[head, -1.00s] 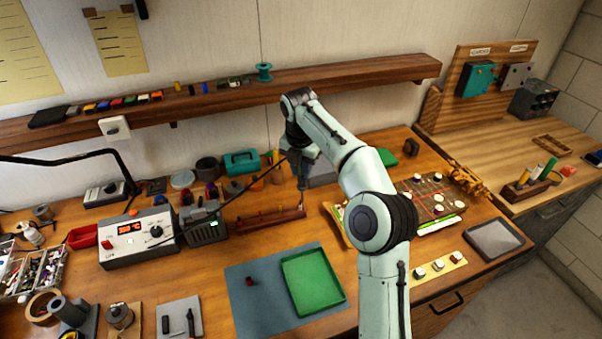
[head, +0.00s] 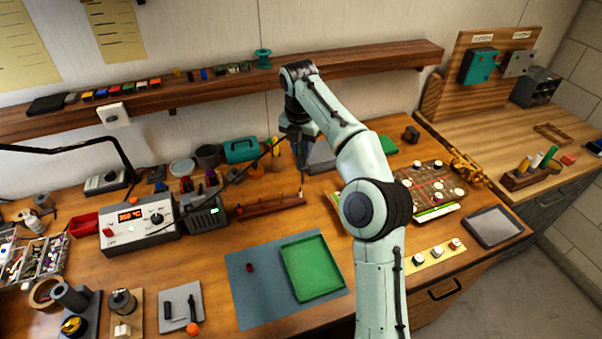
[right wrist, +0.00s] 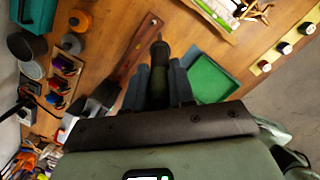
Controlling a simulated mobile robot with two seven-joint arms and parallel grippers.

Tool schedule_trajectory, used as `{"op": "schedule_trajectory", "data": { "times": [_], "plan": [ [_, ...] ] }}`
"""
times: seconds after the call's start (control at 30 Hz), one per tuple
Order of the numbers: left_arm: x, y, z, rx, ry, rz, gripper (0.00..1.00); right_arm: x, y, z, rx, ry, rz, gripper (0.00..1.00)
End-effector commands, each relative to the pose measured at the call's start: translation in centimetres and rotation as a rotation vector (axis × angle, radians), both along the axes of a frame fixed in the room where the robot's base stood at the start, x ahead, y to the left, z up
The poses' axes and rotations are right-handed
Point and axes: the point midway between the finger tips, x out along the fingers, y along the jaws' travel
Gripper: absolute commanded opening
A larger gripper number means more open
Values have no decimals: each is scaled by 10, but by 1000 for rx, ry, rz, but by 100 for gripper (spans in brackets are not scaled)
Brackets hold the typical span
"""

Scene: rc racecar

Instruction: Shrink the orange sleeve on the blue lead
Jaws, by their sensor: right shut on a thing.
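My right gripper (head: 300,160) is shut on a dark, round-handled tool (right wrist: 158,62) that looks like a hot-air wand. In the head view the tool points down, its tip beside the right end of a long reddish-brown wooden rack (head: 265,205); I cannot tell whether they touch. A thin black cable runs from the gripper to the grey heat station (head: 140,225), whose red display is lit and seems to read about 350 °C. I cannot make out the orange sleeve or the blue lead. My left gripper is not in view.
A blue-grey mat (head: 243,300) with a green tray (head: 318,292) lies in front of the rack. A game board (head: 435,185) stands right of my arm. Pots and the teal box (head: 241,150) crowd the back. The wall shelf (head: 370,66) overhangs behind.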

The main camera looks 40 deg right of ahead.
Motion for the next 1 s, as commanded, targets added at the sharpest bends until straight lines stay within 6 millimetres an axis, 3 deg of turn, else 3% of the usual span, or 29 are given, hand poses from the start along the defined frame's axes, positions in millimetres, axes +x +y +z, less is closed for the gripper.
{"op": "schedule_trajectory", "data": {
  "times": [0.17, 0.4, 0.53, 0.7, 1.0],
  "plan": [
    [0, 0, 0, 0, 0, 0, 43, 19, 34, -2, 33, -14, 11, 0],
    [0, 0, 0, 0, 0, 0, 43, 51, 116, -3, 106, -36, 21, 0],
    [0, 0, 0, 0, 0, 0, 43, 59, 146, -3, 130, -42, 22, 0],
    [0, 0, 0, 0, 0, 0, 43, 62, 161, -6, 142, -42, 21, 0],
    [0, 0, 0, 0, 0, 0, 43, 61, 160, -34, 144, -41, 19, 0]
  ]
}}
